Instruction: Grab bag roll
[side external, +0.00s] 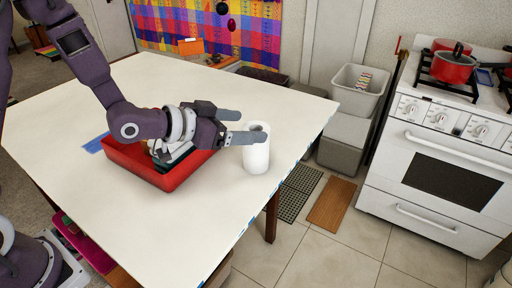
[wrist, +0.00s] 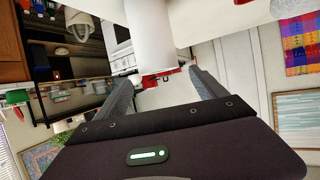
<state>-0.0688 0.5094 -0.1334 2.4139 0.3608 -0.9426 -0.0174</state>
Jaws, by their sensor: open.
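The bag roll (side external: 257,155) is a white cylinder standing upright on the white table near its right edge in the side view. In the wrist view the roll (wrist: 150,38) is ahead of and between the two fingers. My gripper (side external: 240,127) is open, held low and level. Its fingers reach to the upper part of the roll, one at the near side and one towards the far side. I cannot tell whether either finger touches it.
A red crate (side external: 133,160) with dark items in it stands on the white table (side external: 100,215), under my wrist. The table's right edge is close to the roll. A grey bin (side external: 355,97) and a white stove (side external: 450,150) stand beyond it. The table's front is clear.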

